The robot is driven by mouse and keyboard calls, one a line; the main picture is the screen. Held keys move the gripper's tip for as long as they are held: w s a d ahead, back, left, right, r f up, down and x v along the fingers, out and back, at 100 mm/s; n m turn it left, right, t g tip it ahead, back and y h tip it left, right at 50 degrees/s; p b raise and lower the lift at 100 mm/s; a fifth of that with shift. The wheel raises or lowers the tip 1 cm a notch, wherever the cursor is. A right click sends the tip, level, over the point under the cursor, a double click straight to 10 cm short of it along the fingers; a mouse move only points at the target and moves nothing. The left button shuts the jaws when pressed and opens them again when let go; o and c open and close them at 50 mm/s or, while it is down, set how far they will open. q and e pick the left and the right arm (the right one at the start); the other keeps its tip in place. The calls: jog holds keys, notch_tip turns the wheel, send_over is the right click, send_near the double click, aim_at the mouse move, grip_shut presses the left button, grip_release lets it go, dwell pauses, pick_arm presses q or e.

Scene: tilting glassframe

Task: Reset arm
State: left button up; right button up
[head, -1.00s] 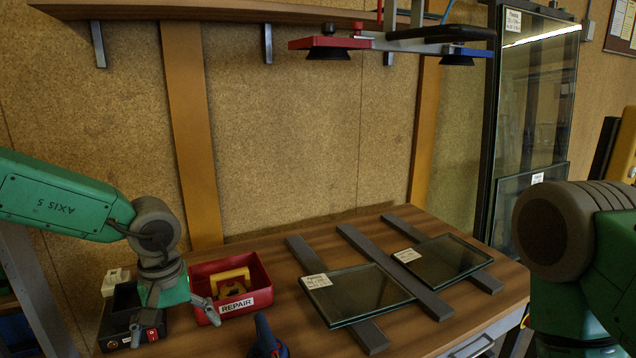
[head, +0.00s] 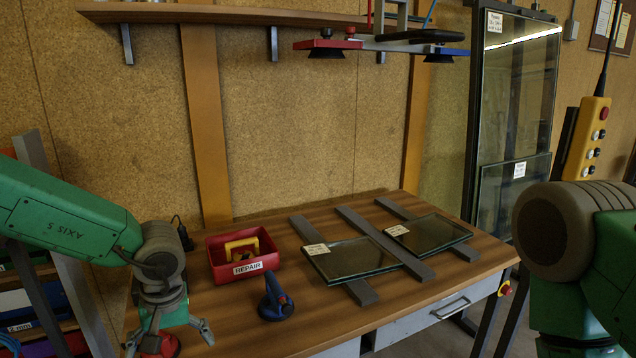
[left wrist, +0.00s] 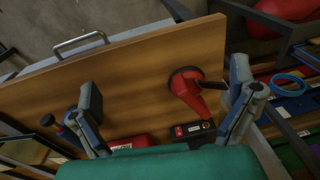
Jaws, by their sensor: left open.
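My left gripper (head: 168,340) is at the left end of the wooden workbench (head: 240,310), its fingers spread and pointing down. In the left wrist view its two fingers (left wrist: 165,88) stand wide apart with nothing held between them. A red part (head: 160,346) also shows under the gripper in the head view. My right arm shows at the right edge; its gripper is out of the picture.
A red REPAIR bin (head: 240,270) holds a yellow item. A blue hand tool (head: 275,300) stands before it. Two glass panes (head: 350,260) lie on dark bars. A suction frame (head: 380,45) hangs above. A yellow pendant (head: 586,140) is at right. Shelves stand left of the bench.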

pick_arm(q)
jog(key=s+a+f+m+t+y+b, duration=0.1)
jog(key=s+a+f+m+t, duration=0.1)
jog(key=s+f, duration=0.55)
jog(key=s+a+f+m+t+y+b, duration=0.1)
jog(key=s+f, duration=0.3)
jog(key=f, duration=0.6)
jog(key=s+f+m+g+h+b, duration=0.1)
jog(key=s+f, duration=0.1)
jog(key=s, duration=0.6)
jog(key=s+d+f+m+g+h+b, duration=0.1)
jog(key=s+f+h, duration=0.1)
jog(key=s, duration=0.7)
jog(key=shift+s+f+g, duration=0.3)
jog(key=shift+f+g, duration=0.1)
jog(key=shift+f, duration=0.15)
